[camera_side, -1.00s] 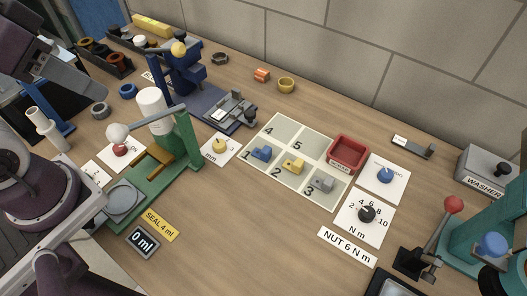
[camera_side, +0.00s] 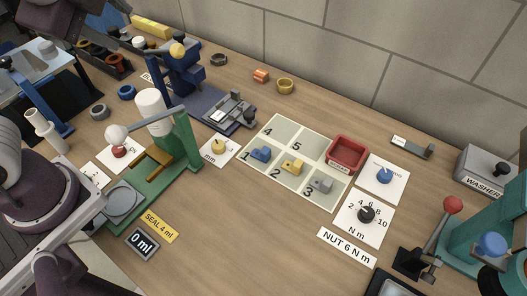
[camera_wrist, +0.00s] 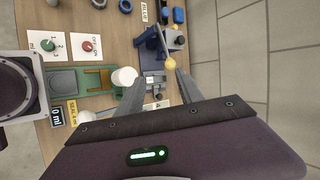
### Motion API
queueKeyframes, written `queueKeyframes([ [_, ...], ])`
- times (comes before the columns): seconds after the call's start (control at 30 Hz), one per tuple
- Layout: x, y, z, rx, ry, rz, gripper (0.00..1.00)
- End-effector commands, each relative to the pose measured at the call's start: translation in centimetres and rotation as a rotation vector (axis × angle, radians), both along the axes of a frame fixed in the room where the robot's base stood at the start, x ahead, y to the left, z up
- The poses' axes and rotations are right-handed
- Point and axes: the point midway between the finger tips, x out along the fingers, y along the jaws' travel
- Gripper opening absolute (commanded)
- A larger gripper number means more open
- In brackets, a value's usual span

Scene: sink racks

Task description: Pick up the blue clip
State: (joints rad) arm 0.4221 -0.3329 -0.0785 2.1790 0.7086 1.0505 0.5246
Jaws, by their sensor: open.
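The blue clip (camera_side: 261,154) lies on the square marked 1 of the pale numbered board (camera_side: 243,167) in the side view. A yellow clip (camera_side: 293,167) is on square 2 and a grey clip (camera_side: 321,185) on square 3. I cannot make out the blue clip in the wrist view, where the gripper body covers most of the board. My gripper (camera_wrist: 154,72) is open and empty in the wrist view, with its fingers over the blue press area. In the side view only my arm shows at the top left, far from the clip; the fingertips cannot be made out.
A grey washer box (camera_side: 486,165) and a teal lever machine (camera_side: 470,235) are at the right. Bare table lies in front of the board.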

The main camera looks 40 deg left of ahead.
Motion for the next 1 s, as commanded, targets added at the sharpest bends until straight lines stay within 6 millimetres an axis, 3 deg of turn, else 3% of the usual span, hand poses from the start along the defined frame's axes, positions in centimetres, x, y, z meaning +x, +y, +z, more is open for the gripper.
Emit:
queueKeyframes([
  [0.13, 5.6, -4.6, 0.6, 0.433, 0.030, -0.495, 0.44],
  [0.2, 7.8, -8.0, 0.8, 0.638, 0.024, -0.717, 0.44],
  [0.27, 9.2, -11.5, 0.9, 0.814, 0.009, -0.900, 0.44],
  [0.37, 10.5, -18.2, 0.8, 1.104, -0.041, -1.185, 0.44],
  [0.4, 10.6, -19.0, -0.4, 1.153, -0.042, -1.224, 0.44],
  [0.77, 10.6, -18.3, -16.5, 1.142, -0.034, -1.210, 0.44],
  [0.9, 10.6, -18.2, -24.0, 1.140, -0.035, -1.207, 0.44],
  [1.0, 10.7, -18.2, -28.5, 1.134, -0.043, -1.201, 0.44],
])
